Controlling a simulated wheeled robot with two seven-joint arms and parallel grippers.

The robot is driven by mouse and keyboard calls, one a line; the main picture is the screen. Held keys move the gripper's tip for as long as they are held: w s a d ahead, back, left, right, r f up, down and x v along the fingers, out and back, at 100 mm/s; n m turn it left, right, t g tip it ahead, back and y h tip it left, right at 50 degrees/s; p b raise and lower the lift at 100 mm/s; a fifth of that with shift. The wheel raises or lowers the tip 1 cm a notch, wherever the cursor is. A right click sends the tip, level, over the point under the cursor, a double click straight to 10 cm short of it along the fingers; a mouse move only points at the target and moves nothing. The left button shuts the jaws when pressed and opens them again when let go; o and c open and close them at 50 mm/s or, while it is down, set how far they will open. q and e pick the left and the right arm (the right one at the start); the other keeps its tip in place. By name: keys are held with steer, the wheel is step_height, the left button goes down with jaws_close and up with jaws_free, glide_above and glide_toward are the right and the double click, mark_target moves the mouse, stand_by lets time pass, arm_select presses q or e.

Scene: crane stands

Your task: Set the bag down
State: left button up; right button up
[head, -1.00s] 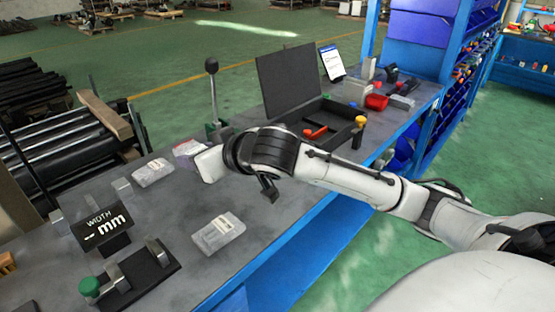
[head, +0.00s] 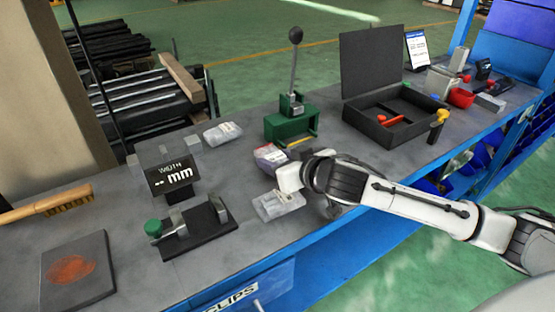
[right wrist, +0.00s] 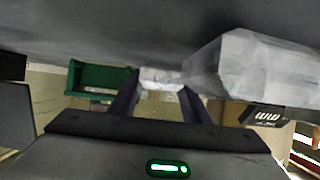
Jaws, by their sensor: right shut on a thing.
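A clear bag with a red and purple label (head: 270,157) lies at the tip of my right gripper (head: 290,178) in the head view, in front of the green press. The gripper is shut on this bag; whether the bag touches the bench is unclear. In the right wrist view, pale plastic (right wrist: 160,78) shows between the two dark fingers. A second clear bag (head: 276,208) lies on the bench just below and left of the gripper, and probably shows large in the wrist view (right wrist: 250,65). A third bag (head: 222,132) lies farther back. My left gripper is not in view.
The grey bench holds a green lever press (head: 290,125), an open black case (head: 385,130), a width display (head: 172,176), a black fixture (head: 195,232), a brush (head: 50,203) and a stained plate (head: 75,268). Bare bench shows between the plate and the fixture.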

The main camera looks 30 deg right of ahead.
steer(key=o, duration=0.9)
steer(key=shift+f, duration=0.15)
steer(key=o, duration=0.4)
